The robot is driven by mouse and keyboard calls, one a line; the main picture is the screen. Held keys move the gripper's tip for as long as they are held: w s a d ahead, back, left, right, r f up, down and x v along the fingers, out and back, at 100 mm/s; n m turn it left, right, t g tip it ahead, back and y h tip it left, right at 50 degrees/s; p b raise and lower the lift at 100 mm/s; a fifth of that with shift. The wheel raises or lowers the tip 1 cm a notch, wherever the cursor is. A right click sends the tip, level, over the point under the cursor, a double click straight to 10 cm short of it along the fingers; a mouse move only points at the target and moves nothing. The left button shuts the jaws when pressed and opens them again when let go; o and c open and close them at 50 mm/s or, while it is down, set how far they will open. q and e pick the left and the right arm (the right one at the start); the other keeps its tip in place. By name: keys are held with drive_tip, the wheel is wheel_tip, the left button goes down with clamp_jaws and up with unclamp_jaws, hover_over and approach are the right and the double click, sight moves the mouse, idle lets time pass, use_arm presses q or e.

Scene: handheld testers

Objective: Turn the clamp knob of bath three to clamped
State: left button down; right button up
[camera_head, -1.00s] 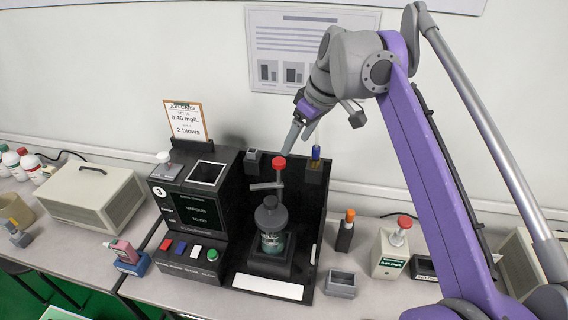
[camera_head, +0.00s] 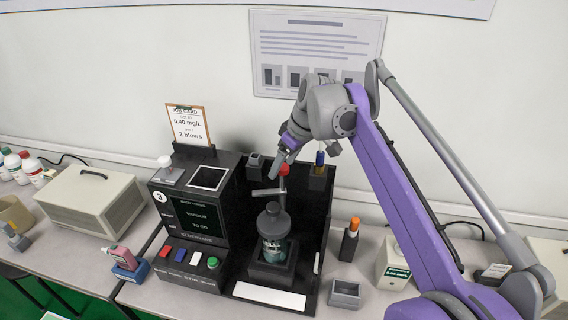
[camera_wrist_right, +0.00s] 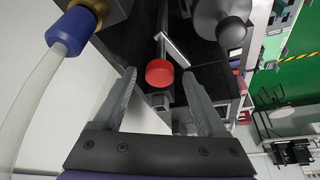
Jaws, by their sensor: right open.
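Bath three is the black station (camera_head: 198,238) marked with a 3, with a lit screen and coloured buttons. Its clamp knob, a red cap (camera_head: 284,169), stands on a grey post with a side arm, above a dark-topped vessel (camera_head: 273,222). In the right wrist view the red knob (camera_wrist_right: 160,72) appears between the fingertips, with a gap on each side. My right gripper (camera_head: 278,164) is open and right at the knob, partly covering it in the head view. How deep the knob sits between the fingers I cannot tell. My left gripper is not in view.
A blue-collared tube (camera_wrist_right: 68,30) is close to the gripper in the right wrist view. A grey open box (camera_head: 346,293) and an orange-topped holder (camera_head: 350,240) stand right of the station. A beige case (camera_head: 90,204) stands left. The wall is close behind.

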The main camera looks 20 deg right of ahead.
clamp_jaws()
idle(0.3)
idle(1.1)
